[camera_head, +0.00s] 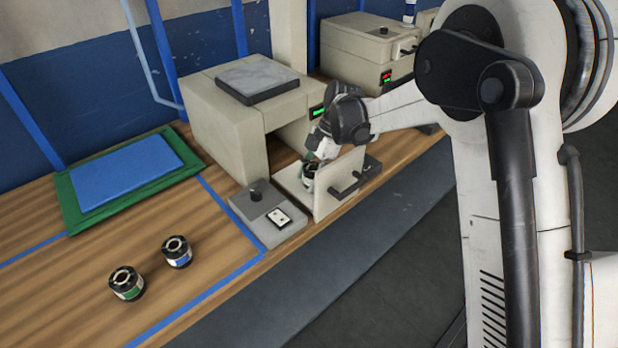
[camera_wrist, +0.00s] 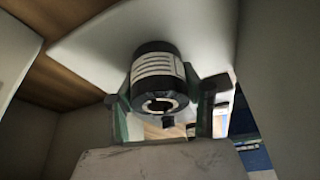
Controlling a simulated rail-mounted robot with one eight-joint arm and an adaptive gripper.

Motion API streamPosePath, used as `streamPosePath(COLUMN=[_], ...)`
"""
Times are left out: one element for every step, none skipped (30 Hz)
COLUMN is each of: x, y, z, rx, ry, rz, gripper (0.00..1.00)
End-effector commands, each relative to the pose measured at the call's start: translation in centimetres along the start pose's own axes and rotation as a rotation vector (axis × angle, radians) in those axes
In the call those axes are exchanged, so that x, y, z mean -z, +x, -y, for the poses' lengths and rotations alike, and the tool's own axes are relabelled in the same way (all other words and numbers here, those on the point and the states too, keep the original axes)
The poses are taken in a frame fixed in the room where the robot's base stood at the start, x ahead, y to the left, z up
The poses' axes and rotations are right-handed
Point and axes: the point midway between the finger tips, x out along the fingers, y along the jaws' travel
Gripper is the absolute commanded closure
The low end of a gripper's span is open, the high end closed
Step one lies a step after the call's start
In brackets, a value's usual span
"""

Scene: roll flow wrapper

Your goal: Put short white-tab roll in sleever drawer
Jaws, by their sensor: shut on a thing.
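My gripper (camera_head: 318,152) reaches down over the open sleever drawer, whose pale front panel (camera_head: 326,192) stands out from the beige machine (camera_head: 222,130). In the wrist view my gripper (camera_wrist: 163,108) is shut on a black roll (camera_wrist: 158,68) with a white, lined label and a pale ring around its core hole. The roll sits between the two fingers, above or on the pale drawer floor (camera_wrist: 100,55); I cannot tell whether it touches. In the head view the roll (camera_head: 309,168) shows behind the drawer front, partly hidden by the panel and my gripper.
A green-banded roll (camera_head: 126,284) and a blue-banded roll (camera_head: 177,252) stand on the wooden table at left. A green tray with a blue pad (camera_head: 125,178) lies behind them. A grey control box (camera_head: 268,212) sits left of the drawer. A second beige machine (camera_head: 365,48) stands further back.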

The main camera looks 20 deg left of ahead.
Motion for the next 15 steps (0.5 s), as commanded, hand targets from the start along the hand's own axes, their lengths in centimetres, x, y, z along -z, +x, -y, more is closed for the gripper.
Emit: streamPosePath(x=[-0.08,-0.06,-0.05,-0.04,-0.04,-0.04,-0.04,-0.04,-0.03,-0.03,-0.03,-0.03,-0.01,0.01,0.07], y=[0.19,0.13,0.11,0.1,0.09,0.09,0.09,0.09,0.08,0.08,0.08,0.07,0.03,-0.03,-0.17], z=[0.0,0.0,0.0,0.0,0.0,0.0,0.0,0.0,0.0,0.0,0.0,0.0,0.0,0.0,0.0], rx=[0.0,0.0,0.0,0.0,0.0,0.0,0.0,0.0,0.0,0.0,0.0,0.0,0.0,0.0,0.0], ry=[0.0,0.0,0.0,0.0,0.0,0.0,0.0,0.0,0.0,0.0,0.0,0.0,0.0,0.0,0.0], rz=[0.0,0.0,0.0,0.0,0.0,0.0,0.0,0.0,0.0,0.0,0.0,0.0,0.0,0.0,0.0], gripper=[0.57,0.53,0.48,0.44,0.4,0.39,0.39,0.39,0.39,0.39,0.39,0.39,0.39,0.39,0.39])
